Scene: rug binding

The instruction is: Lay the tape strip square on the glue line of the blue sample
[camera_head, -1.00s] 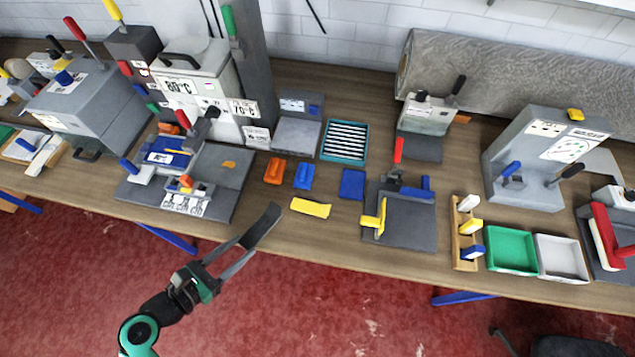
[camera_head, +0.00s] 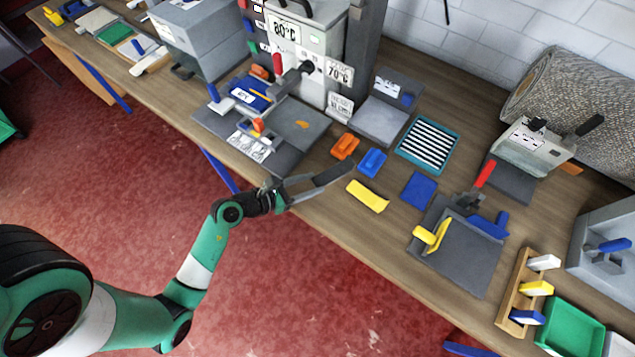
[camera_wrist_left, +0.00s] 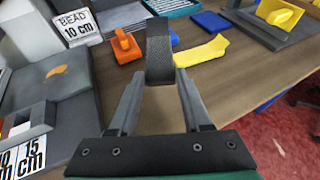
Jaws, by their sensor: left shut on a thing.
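My left gripper (camera_head: 314,187) is shut on a dark grey strip (camera_head: 336,176), which I take for the tape strip. The strip is above the front edge of the bench. In the left wrist view the strip (camera_wrist_left: 159,52) stands up between the fingertips. A flat blue square (camera_head: 418,190), which may be the blue sample, lies on the bench to the right of the strip and apart from it. It also shows in the left wrist view (camera_wrist_left: 211,22). I cannot make out a glue line on it. My right gripper is not in view.
A yellow curved piece (camera_head: 368,196), an orange block (camera_head: 345,146) and a blue block (camera_head: 372,162) lie near the strip. A teal tray (camera_head: 457,150) of striped strips is behind. A grey plate (camera_head: 470,262) with a yellow-handled tool is to the right.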

